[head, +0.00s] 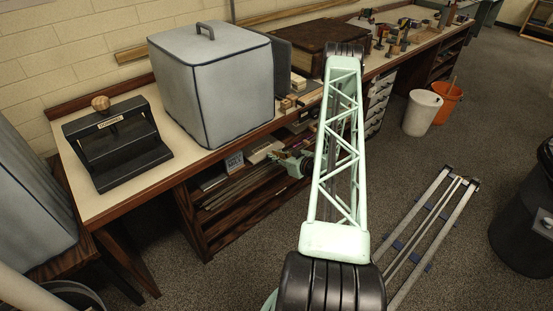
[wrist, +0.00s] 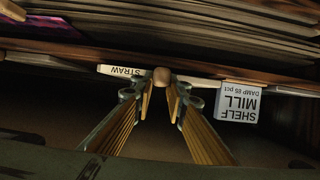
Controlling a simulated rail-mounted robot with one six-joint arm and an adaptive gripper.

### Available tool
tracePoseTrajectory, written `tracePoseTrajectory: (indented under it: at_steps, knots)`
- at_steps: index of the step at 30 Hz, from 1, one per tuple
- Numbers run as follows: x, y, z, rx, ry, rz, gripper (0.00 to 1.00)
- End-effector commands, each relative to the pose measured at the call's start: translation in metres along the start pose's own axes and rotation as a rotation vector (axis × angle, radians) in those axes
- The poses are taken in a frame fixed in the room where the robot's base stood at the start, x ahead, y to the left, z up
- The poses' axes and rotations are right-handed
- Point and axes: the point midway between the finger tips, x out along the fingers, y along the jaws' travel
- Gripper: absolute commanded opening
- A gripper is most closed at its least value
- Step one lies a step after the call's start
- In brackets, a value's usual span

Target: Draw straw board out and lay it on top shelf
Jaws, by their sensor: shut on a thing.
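In the wrist view, a pale strip lettered STRAW (wrist: 122,71), upside down in the picture, lies along a dark wooden edge. A round wooden knob (wrist: 162,77) sits at the middle of this strip. My gripper (wrist: 163,91) has its two fingers on either side of the knob, shut on it. How far the straw board reaches behind the strip is hidden. In the head view, my gripper (head: 280,156) is at the front of the open shelves (head: 205,226) under the bench, and the knob is too small to make out. The shelves' inner part is dark.
A white placard reading SHELF MILL (wrist: 238,102) is right of the fingers. Stacked sheets (wrist: 220,22) fill the picture's top. A covered grey box (head: 210,85) and black press (head: 117,140) stand on the bench. Rails (head: 430,235) lie on open floor at right.

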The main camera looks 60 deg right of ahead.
Motion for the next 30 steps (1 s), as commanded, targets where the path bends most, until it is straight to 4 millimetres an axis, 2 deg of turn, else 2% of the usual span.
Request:
tracePoseTrajectory:
  at_steps: [18,30]
  knots:
    - [0.035,-0.001,-0.013,0.0,0.001,-0.001,0.03]
    - [0.04,0.0,-0.006,0.0,0.001,0.0,0.03]
